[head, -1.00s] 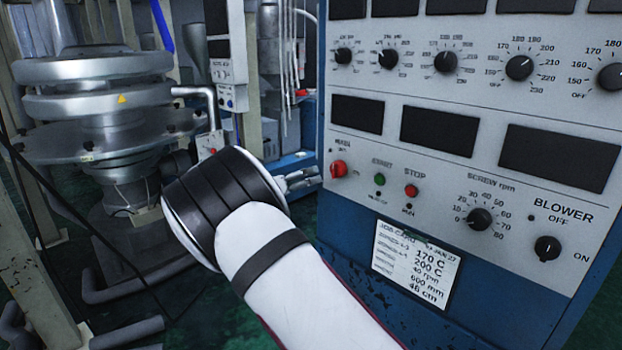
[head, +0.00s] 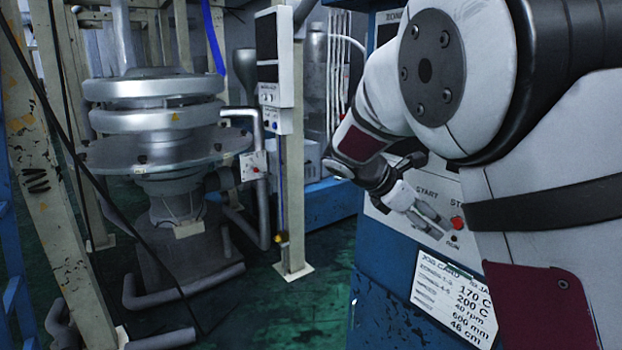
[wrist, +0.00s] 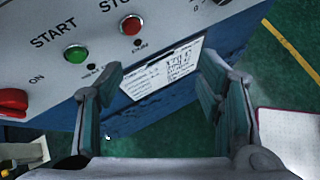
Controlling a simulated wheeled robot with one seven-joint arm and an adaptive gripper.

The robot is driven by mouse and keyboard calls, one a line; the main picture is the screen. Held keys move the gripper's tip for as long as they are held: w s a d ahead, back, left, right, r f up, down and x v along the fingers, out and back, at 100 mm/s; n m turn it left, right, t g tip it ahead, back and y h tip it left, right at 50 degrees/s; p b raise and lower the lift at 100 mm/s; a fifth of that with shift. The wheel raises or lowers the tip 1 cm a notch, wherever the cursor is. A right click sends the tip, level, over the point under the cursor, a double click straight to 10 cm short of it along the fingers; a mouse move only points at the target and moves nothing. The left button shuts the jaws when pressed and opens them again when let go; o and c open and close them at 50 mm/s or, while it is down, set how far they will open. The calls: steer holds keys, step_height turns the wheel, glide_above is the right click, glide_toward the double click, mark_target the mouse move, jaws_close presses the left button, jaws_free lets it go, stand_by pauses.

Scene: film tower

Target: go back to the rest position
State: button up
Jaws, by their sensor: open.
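My gripper (head: 431,222) is in front of the control panel, just below the START label, at the end of my folded arm. In the wrist view my gripper (wrist: 160,92) is open, with its two fingers apart and nothing between them. The green START button (wrist: 76,54), the red STOP button (wrist: 131,25) and part of the red MAIN knob (wrist: 12,101) show beyond the fingers. The red STOP button (head: 457,223) also shows in the head view. My arm hides most of the panel there.
A job card (head: 453,298) hangs on the blue cabinet (head: 385,285) below the panel. A metal die tower (head: 155,120) with round plates stands at left among cream posts (head: 292,190). Green floor (head: 280,310) between tower and cabinet is clear. A yellow line (wrist: 291,50) crosses the floor.

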steer(key=s+d+r+m+g+y, duration=0.1)
steer(key=s+m+y, duration=0.3)
steer(key=s, duration=0.7)
steer(key=s+d+r+m+g+y, duration=0.1)
steer(key=s+r+m+y, duration=0.1)
steer(key=s+m, duration=0.6)
steer(key=s+a+f+m+t+y, duration=0.15)
steer(key=s+a+m, duration=0.25)
steer(key=s, duration=0.7)
steer(key=s+a+f+m+y, duration=0.3)
steer(key=s, duration=0.8)
step_height(320, 180, up, 14)
steer(key=t+p, duration=0.2)
steer(key=p, duration=1)
steer(key=shift+w+p, duration=0.2)
steer(key=shift+p, duration=0.1)
steer(key=shift+r, duration=0.1)
